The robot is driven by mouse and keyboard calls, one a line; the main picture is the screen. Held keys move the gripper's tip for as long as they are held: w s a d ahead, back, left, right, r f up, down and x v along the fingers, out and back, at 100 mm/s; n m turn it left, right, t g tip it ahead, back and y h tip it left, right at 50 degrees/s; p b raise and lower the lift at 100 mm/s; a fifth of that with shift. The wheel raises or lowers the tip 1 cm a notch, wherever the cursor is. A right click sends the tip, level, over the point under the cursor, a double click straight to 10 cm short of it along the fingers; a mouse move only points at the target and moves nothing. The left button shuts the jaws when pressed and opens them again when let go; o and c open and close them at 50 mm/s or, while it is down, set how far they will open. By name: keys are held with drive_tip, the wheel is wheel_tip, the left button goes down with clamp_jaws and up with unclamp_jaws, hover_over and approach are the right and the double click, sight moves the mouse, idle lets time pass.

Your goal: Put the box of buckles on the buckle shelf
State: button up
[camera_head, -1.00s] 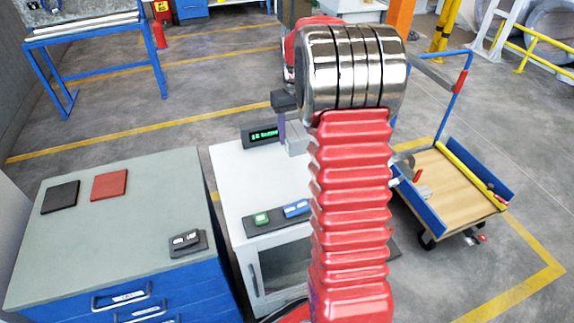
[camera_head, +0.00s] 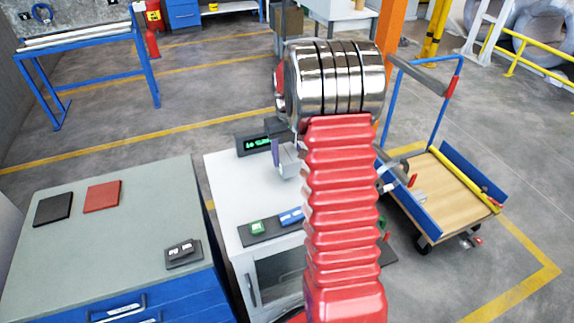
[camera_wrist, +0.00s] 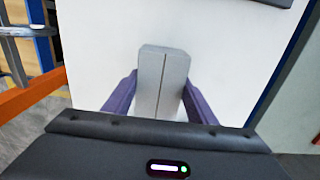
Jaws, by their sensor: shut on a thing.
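The box of buckles, a plain grey block with a dark seam down its face, is in the wrist view (camera_wrist: 162,78), and it shows partly in the head view (camera_head: 290,162). My gripper (camera_wrist: 160,95) has its two purple fingers shut on the sides of the box. In the head view my gripper (camera_head: 282,154) is over the white cabinet (camera_head: 229,182), partly hidden by my red arm. I cannot tell whether the box touches the white top. I cannot make out a surface marked as the buckle shelf.
A green-lit display (camera_head: 257,143) stands at the cabinet's back edge. A dark mat with a green item (camera_head: 257,227) and a blue item (camera_head: 291,216) lies in front. A grey-topped blue drawer cabinet (camera_head: 110,235) is at left. A flat trolley (camera_head: 450,187) stands at right.

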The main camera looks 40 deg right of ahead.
sight(288, 153)
drive_tip(key=shift+f, duration=0.1)
drive_tip(key=shift+f, duration=1.75)
drive_tip(key=o, duration=1.4)
drive_tip(key=shift+f, duration=0.1)
wheel_tip(288, 153, up, 12)
drive_tip(key=shift+r, duration=0.1)
